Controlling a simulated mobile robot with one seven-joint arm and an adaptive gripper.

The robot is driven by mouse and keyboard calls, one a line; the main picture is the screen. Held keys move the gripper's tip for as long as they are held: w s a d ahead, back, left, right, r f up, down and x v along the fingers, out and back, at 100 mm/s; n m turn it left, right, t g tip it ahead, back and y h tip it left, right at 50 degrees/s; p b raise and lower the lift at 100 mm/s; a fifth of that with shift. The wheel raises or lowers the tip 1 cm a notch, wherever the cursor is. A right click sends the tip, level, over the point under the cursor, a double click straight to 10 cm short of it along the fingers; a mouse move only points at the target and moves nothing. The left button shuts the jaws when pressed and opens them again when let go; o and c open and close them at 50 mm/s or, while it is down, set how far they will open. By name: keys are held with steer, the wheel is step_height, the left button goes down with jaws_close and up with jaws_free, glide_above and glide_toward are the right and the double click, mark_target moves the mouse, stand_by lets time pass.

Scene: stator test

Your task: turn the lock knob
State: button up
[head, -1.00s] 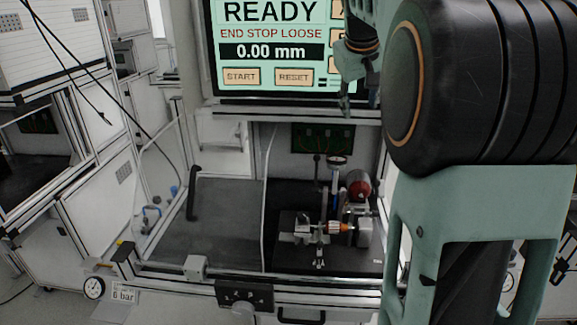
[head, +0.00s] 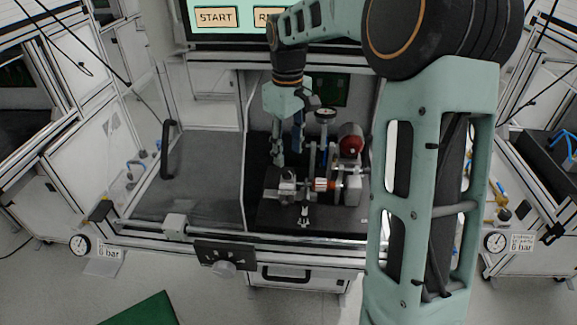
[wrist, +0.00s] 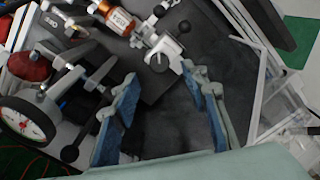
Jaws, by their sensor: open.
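A test fixture stands on the black plate (head: 262,212) inside the enclosure. Another black ball (wrist: 69,153) ends a lever near the dial gauge (wrist: 22,120). I cannot tell which is the lock knob. My gripper (head: 288,150) points down above the fixture's left part.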

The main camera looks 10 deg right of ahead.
mark_target(288, 170)
step_height(288, 170, down, 6)
steer(key=shift+r, duration=0.1)
steer(key=shift+c, duration=0.7)
jaws_close()
